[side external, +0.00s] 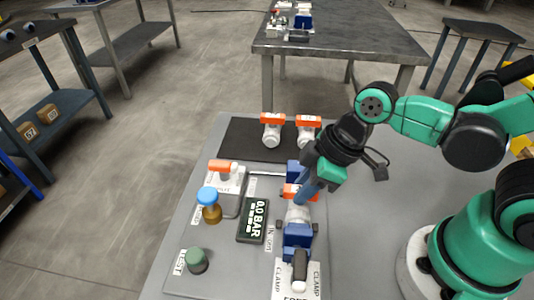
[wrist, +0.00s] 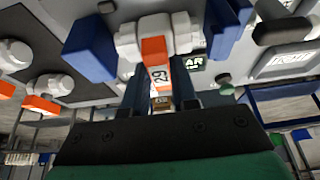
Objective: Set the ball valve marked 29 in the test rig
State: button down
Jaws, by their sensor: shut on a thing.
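The ball valve marked 29 (wrist: 128,38) has a white body and an orange handle (wrist: 154,50) with a white 29 label. In the side view its white body (side external: 297,214) sits in the test rig (side external: 208,258), between two blue clamp blocks (side external: 298,235). My gripper (wrist: 160,88) points down at the valve, its two fingers on either side of the labelled handle, shut on it. In the side view my gripper (side external: 306,190) partly hides the valve and the far blue block. I cannot tell whether both blocks touch the body.
Two other orange-handled white valves (side external: 272,132) stand on a dark mat (side external: 240,140) behind the rig. A pressure display reading 0.0 BAR (side external: 253,220), a blue-topped knob (side external: 208,196), a green button (side external: 196,260) and a black clamp handle (side external: 300,265) are close by.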

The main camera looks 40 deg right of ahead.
jog(key=shift+f, duration=0.3)
jog(key=c, duration=0.6)
grip_release()
jog(key=shift+r, duration=3.75)
jog(key=w+d+m+t+h, duration=0.3)
jog(key=d+m+t, duration=0.1)
jog(key=d+m, duration=0.5)
jog(key=shift+w+d+r, duration=0.15)
jog(key=shift+w+d, duration=0.1)
